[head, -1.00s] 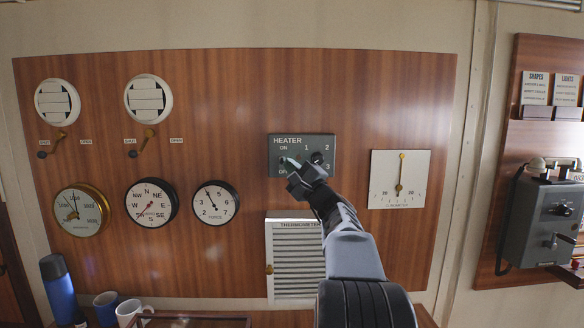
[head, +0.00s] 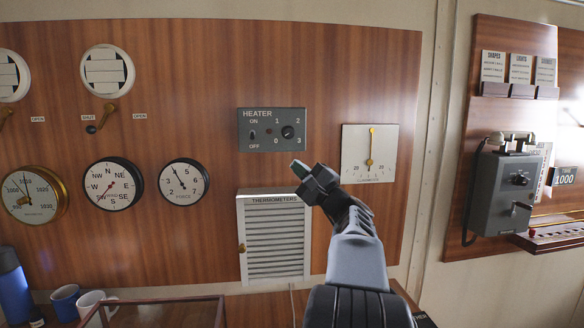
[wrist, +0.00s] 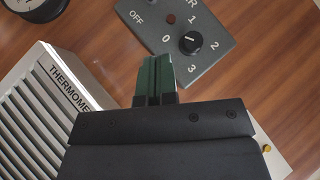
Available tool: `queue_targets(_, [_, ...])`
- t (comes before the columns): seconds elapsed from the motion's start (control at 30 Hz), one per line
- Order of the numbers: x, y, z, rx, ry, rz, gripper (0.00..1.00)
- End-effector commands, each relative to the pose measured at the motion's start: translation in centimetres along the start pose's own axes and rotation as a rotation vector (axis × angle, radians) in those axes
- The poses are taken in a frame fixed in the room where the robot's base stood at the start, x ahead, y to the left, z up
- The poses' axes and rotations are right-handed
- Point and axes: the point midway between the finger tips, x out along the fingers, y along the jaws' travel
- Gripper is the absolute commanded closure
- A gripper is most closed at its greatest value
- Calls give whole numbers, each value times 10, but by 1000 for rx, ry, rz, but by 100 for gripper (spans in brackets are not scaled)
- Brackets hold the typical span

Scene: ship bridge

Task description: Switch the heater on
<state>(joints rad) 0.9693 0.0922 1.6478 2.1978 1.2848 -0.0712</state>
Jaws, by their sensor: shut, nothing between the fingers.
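The grey heater panel (head: 272,144) is on the wooden wall board. Its small toggle switch (head: 253,134) sits between the ON and OFF labels at the left; which way it points is too small to tell. A dark round knob (head: 288,132) with marks 0 to 3 is at the right; it also shows in the wrist view (wrist: 191,43). A small dark red lamp (wrist: 171,19) there looks unlit. My gripper (head: 298,168) is shut and empty, just below the panel's lower right edge.
A white louvred thermometer box (head: 273,240) is below the panel, left of my arm. A clinometer (head: 369,153) hangs to the right. Several round gauges are at the left. A grey telephone box (head: 505,190) is farther right. Mugs and a blue flask stand lower left.

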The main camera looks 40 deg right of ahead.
Motion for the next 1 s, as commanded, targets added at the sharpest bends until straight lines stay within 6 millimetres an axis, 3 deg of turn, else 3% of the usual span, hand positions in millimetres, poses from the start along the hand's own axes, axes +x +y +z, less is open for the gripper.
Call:
queue_targets(0.43, [-2,2,0,0,2,8,100])
queue_targets(0.57, [-6,24,-4,-4,26,101,100])
queue_targets(0.67, [-14,66,-3,-17,52,276,100])
queue_targets(0.77, [-31,127,10,-49,57,534,100])
queue_targets(0.9, [-76,217,52,-154,-15,956,100])
queue_targets(1.0, [-117,266,88,-281,-126,1240,100])
